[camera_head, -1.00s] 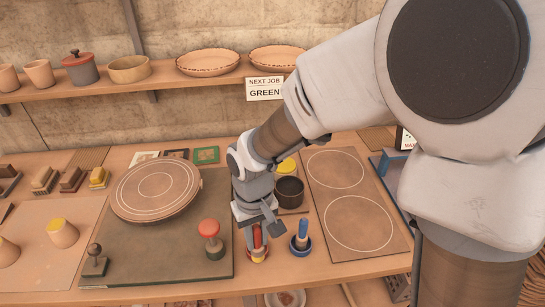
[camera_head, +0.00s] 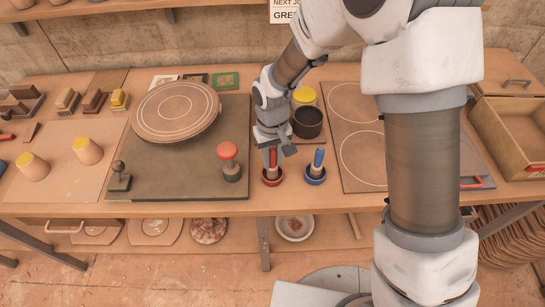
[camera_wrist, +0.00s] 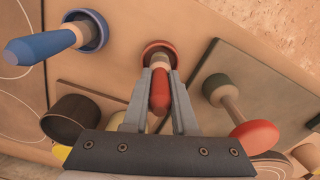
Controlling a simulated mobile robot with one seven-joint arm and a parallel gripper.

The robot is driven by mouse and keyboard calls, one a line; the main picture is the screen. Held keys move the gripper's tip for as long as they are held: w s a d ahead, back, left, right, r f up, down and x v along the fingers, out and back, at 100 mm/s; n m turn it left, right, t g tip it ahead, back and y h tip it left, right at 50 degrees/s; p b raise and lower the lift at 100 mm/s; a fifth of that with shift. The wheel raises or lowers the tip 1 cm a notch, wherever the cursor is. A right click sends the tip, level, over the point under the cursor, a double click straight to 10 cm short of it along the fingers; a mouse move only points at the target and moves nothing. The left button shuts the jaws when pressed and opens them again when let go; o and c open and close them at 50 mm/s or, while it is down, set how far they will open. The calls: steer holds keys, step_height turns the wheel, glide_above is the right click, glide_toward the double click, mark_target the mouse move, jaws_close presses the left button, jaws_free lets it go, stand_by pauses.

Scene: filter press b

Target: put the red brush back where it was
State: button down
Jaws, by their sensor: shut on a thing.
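My gripper (camera_head: 272,153) is shut on the red brush (camera_head: 273,161), holding it upright by its handle. In the wrist view the red handle (camera_wrist: 160,92) lies between the two fingers (camera_wrist: 160,76). The brush's lower end is at the red cup (camera_head: 272,178), which also shows in the wrist view (camera_wrist: 160,50). The lower end appears inside the cup's rim; I cannot tell whether it touches the bottom. A blue brush (camera_head: 318,158) stands in a blue cup (camera_head: 316,176) just to the right.
A black pot (camera_head: 307,122) and a yellow-topped piece (camera_head: 304,95) are behind. The table's front edge (camera_head: 230,208) is close to the cups.

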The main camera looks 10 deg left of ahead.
steer(key=shift+f, duration=0.15)
steer(key=c, duration=0.7)
jaws_free()
